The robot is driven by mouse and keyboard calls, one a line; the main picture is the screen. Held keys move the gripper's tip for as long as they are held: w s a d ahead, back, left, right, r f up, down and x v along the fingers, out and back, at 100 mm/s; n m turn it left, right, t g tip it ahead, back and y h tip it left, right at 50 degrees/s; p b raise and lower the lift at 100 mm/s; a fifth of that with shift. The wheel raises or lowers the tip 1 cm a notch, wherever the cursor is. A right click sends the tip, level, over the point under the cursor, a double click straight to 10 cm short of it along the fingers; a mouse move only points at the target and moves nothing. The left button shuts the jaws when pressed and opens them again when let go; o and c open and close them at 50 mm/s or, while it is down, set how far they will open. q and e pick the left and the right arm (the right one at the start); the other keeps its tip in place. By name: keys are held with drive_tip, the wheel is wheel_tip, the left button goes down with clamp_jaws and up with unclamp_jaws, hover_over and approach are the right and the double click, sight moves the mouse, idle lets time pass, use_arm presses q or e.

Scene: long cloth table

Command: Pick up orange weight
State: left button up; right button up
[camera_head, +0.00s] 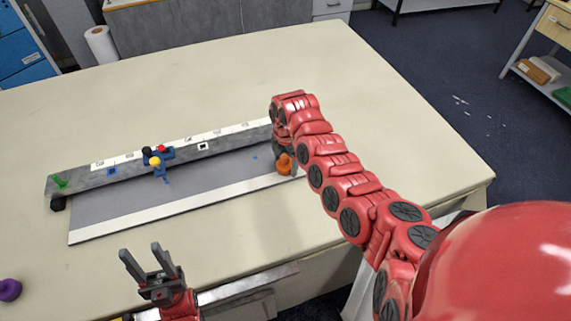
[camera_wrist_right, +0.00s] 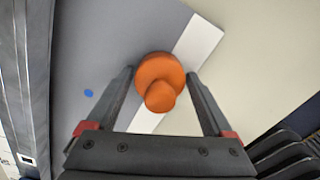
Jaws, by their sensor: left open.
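The orange weight (camera_head: 284,164) is a round disc with a smaller knob on top, near the right end of the grey board on the table. In the right wrist view the orange weight (camera_wrist_right: 160,80) lies between the two fingers of my right gripper (camera_wrist_right: 160,82), over the board's white edge strip. The fingers are spread, one on each side; whether they touch it I cannot tell. In the head view my right gripper (camera_head: 284,150) is partly hidden by its own arm. My left gripper (camera_head: 142,252) is open and empty at the table's front edge.
A long grey beam (camera_head: 215,143) with a blue, yellow and red piece (camera_head: 157,158) and a green piece (camera_head: 60,183) runs behind the board (camera_head: 200,190). A purple weight (camera_head: 9,289) is at the far left. The table (camera_head: 390,130) is clear at the back and right.

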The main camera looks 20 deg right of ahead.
clamp_jaws()
drive_tip(key=shift+r, duration=0.1)
idle(0.4)
